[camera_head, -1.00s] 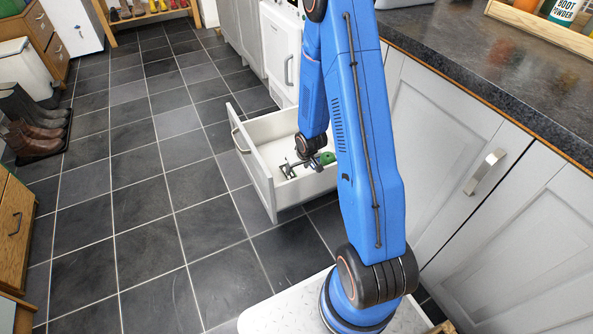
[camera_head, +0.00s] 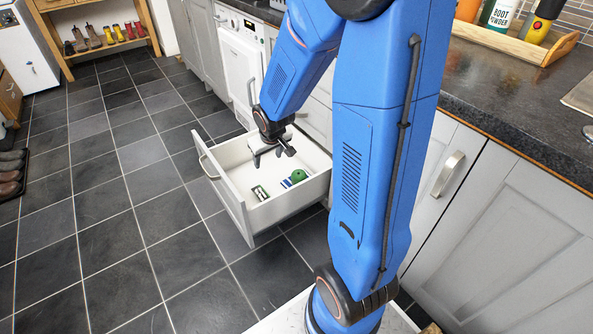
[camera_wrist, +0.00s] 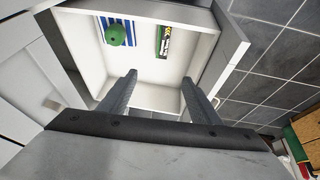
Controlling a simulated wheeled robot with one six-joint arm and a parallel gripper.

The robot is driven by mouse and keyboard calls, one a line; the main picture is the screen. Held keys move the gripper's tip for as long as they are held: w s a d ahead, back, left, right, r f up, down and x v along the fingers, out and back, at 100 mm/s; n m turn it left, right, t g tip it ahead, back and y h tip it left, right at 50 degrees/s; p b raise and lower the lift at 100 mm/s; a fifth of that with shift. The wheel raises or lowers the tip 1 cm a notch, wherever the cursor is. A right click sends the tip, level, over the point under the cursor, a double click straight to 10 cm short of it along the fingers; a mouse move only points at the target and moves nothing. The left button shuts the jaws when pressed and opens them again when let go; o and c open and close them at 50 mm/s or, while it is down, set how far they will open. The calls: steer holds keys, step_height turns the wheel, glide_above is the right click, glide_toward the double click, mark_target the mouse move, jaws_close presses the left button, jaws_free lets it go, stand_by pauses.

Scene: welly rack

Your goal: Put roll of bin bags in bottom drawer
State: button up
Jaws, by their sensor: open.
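The white drawer (camera_head: 222,195) is pulled out low in the cabinet row, open at the top. Inside it lies a small dark, white-banded oblong item (camera_head: 260,192); it also shows in the wrist view (camera_wrist: 163,42), with green and red marks. It may be the roll of bin bags, but I cannot tell for sure. My gripper (camera_head: 272,157) is open and empty above the drawer, apart from the things in it. Its two fingers are spread in the wrist view (camera_wrist: 160,78).
A round green object (camera_head: 299,175) lies beside the oblong item, with a blue-and-white striped thing (camera_head: 287,183). Cabinets (camera_head: 470,210) and a dark worktop (camera_head: 500,85) are at the right. The tiled floor (camera_head: 110,230) left of the drawer is clear.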

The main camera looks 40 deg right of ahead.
steer(key=s+a+r, duration=0.3)
steer(key=s+r, duration=0.6)
steer(key=s, duration=0.4)
steer(key=s+a+r+y, duration=0.1)
steer(key=s+a+r, duration=0.3)
steer(key=s+r, duration=0.6)
steer(key=s, duration=0.4)
steer(key=shift+a+r, duration=0.15)
steer(key=shift+r, duration=0.1)
